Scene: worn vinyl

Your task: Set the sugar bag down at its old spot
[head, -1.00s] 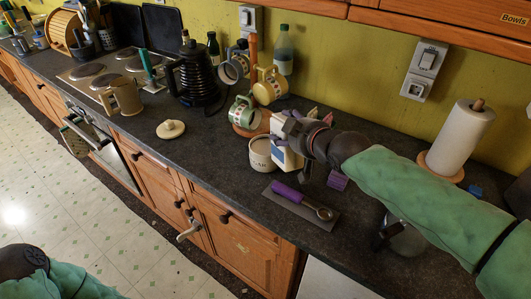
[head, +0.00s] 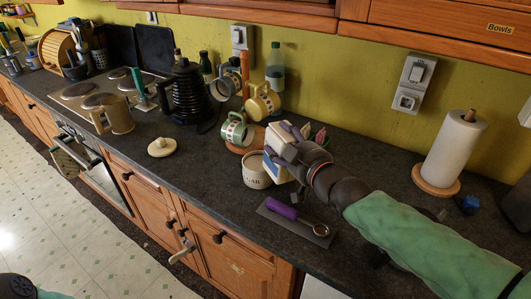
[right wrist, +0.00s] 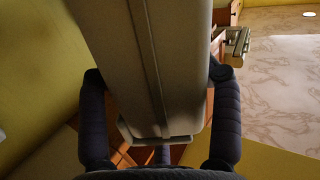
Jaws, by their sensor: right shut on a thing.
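My right gripper (head: 296,150) is shut on a pale bag with a blue patch, the sugar bag (head: 273,171). In the right wrist view the bag (right wrist: 150,60) fills the space between the two dark fingers (right wrist: 160,125). The bag is just right of a cream pot (head: 256,176) with lettering ending in "GAR". I cannot tell whether its base touches the counter (head: 210,165). The pot's pale lid (head: 162,147) lies apart on the counter to the left.
A purple-handled scoop (head: 282,209) lies on a dark mat (head: 308,228) in front. Mugs on a stand (head: 236,131) are behind the pot. A paper towel roll (head: 453,150) stands at right, a black kettle (head: 183,95) at left. Counter around the lid is clear.

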